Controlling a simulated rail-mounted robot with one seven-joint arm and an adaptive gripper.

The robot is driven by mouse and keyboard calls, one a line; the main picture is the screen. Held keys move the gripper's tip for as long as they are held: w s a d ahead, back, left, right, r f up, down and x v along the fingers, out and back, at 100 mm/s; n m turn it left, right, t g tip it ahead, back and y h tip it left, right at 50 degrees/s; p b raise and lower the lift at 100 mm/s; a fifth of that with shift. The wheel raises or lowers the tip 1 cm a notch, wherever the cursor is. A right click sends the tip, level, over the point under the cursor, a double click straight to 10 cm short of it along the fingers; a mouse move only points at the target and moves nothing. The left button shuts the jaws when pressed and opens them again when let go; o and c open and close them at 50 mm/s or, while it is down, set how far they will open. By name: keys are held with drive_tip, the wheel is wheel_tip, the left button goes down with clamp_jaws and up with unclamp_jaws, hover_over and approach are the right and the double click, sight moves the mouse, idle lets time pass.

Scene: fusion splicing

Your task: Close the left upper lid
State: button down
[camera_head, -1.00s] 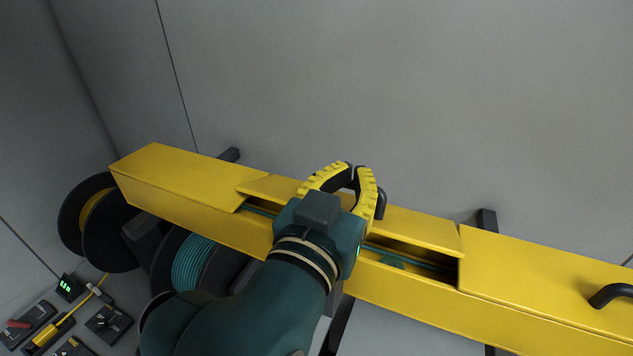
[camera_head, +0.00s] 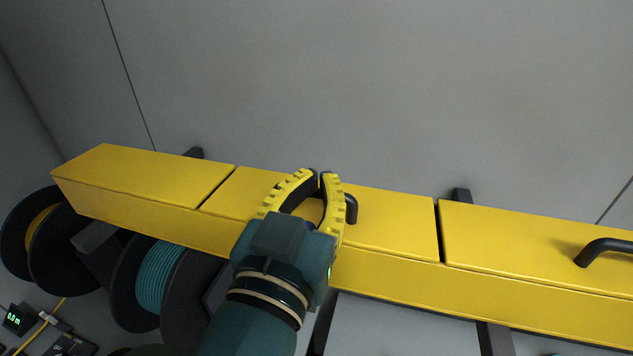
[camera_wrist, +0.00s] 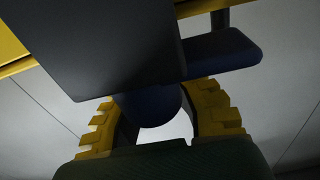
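The yellow lid (camera_head: 388,222) lies over the middle of the long yellow trough (camera_head: 400,275), about level with the covers on both sides. Narrow dark seams show at its ends. Its black handle (camera_head: 351,208) shows just right of my gripper's right finger; the rest of it is hidden. My gripper (camera_head: 317,173) is over this lid, its curved yellow-and-black fingers nearly meeting at the tips. In the wrist view, a dark rounded part shows between the fingers and a dark bar (camera_wrist: 225,52) beyond. I cannot tell whether the fingers touch the handle.
A yellow cover (camera_head: 140,178) lies left of the lid, and another with a black handle (camera_head: 605,250) lies right. A teal cable spool (camera_head: 155,275) and a dark spool with yellow cable (camera_head: 40,235) hang below. The grey wall behind is bare.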

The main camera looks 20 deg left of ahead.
sight(319, 194)
drive_tip(key=shift+w+f, duration=0.1)
drive_tip(key=shift+f, duration=0.1)
drive_tip(key=r+p, duration=0.1)
drive_tip(key=r, duration=0.1)
drive_tip(key=r+p, duration=0.2)
drive_tip(key=shift+w+p, duration=0.2)
drive_tip(key=shift+p, duration=0.1)
drive_tip(key=shift+s, duration=0.15)
drive_tip(key=s+d+f+b, duration=0.15)
drive_tip(key=s+f, duration=0.25)
drive_tip(key=s, duration=0.4)
drive_tip(key=w+d+m+t+h, duration=0.15)
drive_tip(key=d+m+h, duration=0.35)
drive_tip(key=d, duration=1.6)
drive_tip(key=a+r+n+t+y+p, duration=0.1)
drive_tip(key=a+r+n+y+p, duration=0.1)
drive_tip(key=r+p, duration=2)
wheel_tip(319, 194, up, 4)
drive_tip(key=shift+s+a+f+n+t+p, duration=0.15)
drive_tip(key=shift+s+a+n+t+p, duration=0.2)
drive_tip(key=shift+a+n, duration=0.25)
drive_tip(key=shift+d, duration=0.1)
